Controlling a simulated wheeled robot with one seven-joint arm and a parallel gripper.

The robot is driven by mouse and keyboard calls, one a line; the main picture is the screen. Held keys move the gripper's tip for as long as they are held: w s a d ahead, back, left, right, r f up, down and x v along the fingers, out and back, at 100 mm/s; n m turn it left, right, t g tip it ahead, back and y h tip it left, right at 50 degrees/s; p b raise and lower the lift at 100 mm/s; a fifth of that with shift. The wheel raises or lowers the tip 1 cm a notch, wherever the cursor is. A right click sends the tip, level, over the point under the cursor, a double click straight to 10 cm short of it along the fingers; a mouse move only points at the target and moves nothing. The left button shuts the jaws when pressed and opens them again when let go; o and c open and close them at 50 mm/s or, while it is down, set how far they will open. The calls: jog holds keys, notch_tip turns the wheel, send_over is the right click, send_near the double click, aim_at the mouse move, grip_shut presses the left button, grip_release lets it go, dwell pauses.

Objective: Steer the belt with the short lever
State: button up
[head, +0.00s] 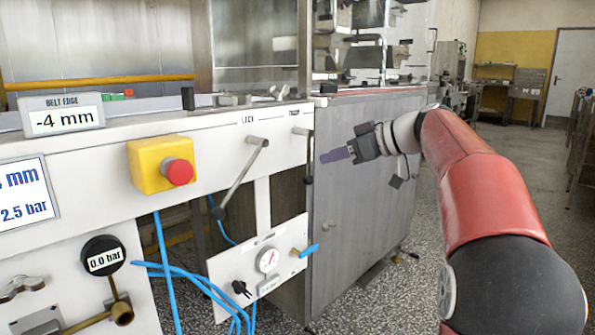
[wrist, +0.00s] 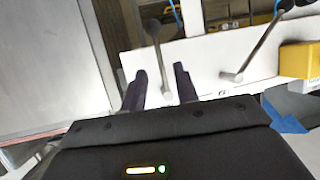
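The short lever (head: 301,131) is at the right end of the white machine panel in the head view, its rod hanging down to a dark knob. In the wrist view the short lever (wrist: 157,55) shows with its dark knob at the top. My gripper (head: 326,156) is just right of it in the head view, pointing left. In the wrist view my gripper (wrist: 160,70) has its two dark fingers apart, with the lever's rod seen between them. The gap is empty; whether the rod is within finger reach is unclear. The belt edge display (head: 62,119) reads -4 mm.
A longer lever (head: 242,175) marked LOCK hangs left of the short one. A yellow box with a red button (head: 179,172) is further left. A gauge panel (head: 262,270) with blue hoses juts out below. A grey cabinet (head: 365,200) stands behind my gripper.

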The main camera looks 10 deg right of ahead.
aim_at(308, 174)
jog(key=x, duration=0.7)
jog(key=shift+w+a, duration=0.25)
grip_shut()
